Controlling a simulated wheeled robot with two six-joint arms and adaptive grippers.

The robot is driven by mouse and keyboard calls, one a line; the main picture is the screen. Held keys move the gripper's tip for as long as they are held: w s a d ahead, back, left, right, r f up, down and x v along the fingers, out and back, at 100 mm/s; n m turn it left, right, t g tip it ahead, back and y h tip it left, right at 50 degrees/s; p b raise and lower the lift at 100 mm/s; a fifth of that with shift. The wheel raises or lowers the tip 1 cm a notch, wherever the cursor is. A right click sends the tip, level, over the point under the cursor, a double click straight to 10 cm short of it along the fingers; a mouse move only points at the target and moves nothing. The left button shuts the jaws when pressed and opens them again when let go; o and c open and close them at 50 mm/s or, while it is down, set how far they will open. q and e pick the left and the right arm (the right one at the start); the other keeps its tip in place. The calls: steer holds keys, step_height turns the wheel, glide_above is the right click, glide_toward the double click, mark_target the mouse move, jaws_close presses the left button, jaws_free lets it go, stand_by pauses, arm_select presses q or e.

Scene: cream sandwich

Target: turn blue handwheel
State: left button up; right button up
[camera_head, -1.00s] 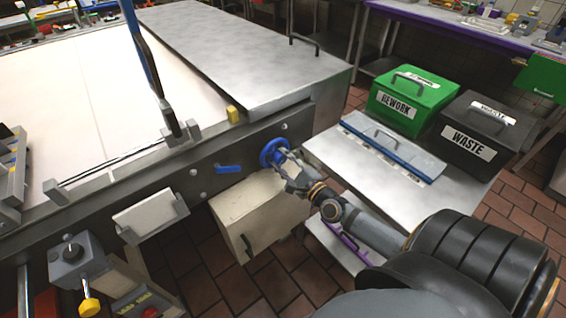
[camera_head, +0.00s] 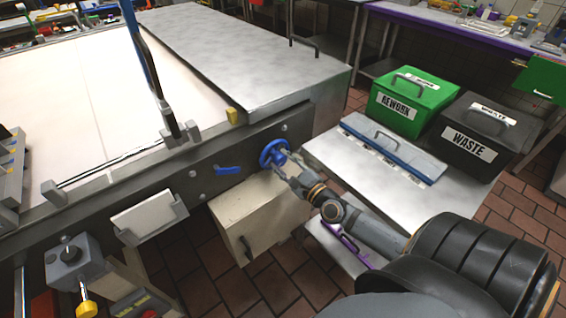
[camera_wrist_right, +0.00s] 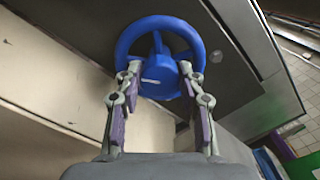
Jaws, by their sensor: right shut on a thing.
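The blue handwheel (camera_head: 273,154) is mounted on the dark side panel of the conveyor table. My right gripper (camera_head: 283,164) reaches it from the lower right. In the right wrist view the handwheel (camera_wrist_right: 160,55) is a round rim with a central hub. The fingers of my right gripper (camera_wrist_right: 158,85) stand on either side of the hub, within the lower part of the wheel, and are shut on it. Exact finger contact is partly hidden behind the rim. My left gripper does not show.
A beige box (camera_head: 245,215) hangs below.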

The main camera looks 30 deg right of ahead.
steer(key=o, duration=1.2)
steer(key=shift+s+d, duration=0.15)
steer(key=shift+s, duration=1.85)
steer(key=shift+s+d, duration=0.15)
steer(key=shift+s, duration=1.85)
steer(key=shift+s+d, duration=0.15)
steer(key=shift+s, duration=1.85)
